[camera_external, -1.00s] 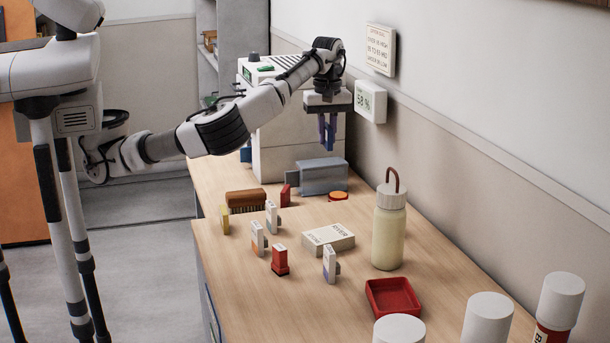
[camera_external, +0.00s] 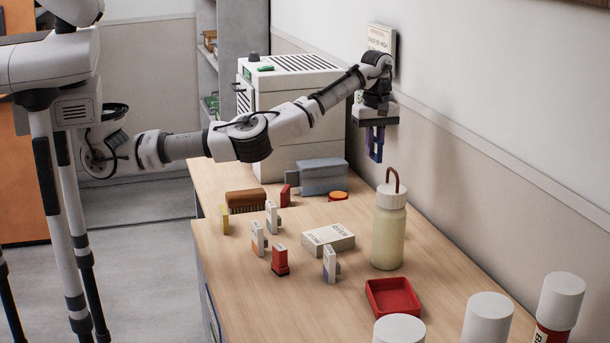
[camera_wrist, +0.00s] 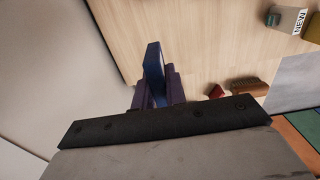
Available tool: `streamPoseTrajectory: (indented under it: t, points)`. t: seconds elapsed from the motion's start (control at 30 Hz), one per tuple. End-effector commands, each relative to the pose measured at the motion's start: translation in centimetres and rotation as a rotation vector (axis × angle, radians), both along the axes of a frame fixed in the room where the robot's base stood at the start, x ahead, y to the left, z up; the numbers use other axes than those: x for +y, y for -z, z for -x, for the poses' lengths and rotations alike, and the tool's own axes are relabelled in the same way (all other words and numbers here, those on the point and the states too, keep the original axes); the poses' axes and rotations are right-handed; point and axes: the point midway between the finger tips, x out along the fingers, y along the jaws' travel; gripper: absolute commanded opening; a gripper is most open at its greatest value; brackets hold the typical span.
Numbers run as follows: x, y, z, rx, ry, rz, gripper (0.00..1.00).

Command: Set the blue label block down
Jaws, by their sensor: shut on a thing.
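My gripper (camera_external: 375,145) is high above the back of the wooden table (camera_external: 235,262), near the wall, pointing down. It is shut on the blue label block, a thin dark blue piece. In the wrist view the blue label block (camera_wrist: 154,68) stands out between the purple fingers (camera_wrist: 157,93), with bare table and the wall beyond it. In the external view the block is small and hard to tell from the fingers. The block is in the air, apart from the table.
A cream bottle (camera_external: 388,235) with a looped top stands below and in front of my gripper. A grey-blue box (camera_external: 323,177), an orange disc (camera_external: 338,196), a white box (camera_external: 328,238), several label blocks and a red tray (camera_external: 393,298) are on the table. A white machine (camera_external: 290,110) stands behind.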

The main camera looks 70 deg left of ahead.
Motion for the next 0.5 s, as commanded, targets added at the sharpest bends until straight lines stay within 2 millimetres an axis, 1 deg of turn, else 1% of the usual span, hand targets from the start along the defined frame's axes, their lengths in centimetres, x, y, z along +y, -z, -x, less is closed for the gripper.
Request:
streamPoseTrajectory:
  t: [0.03, 0.3, 0.4, 0.5]
  points:
    - [-0.2, 1.6, 0.1, 0.005, -0.001, 0.001, 0.0]
    - [0.0, 8.5, 0.1, 0.003, 0.001, 0.0, 0.0]
    - [0.0, 10.3, 0.1, 0.002, 0.001, 0.0, 0.0]
    - [0.0, 11.4, 0.1, 0.001, 0.001, 0.0, 0.0]
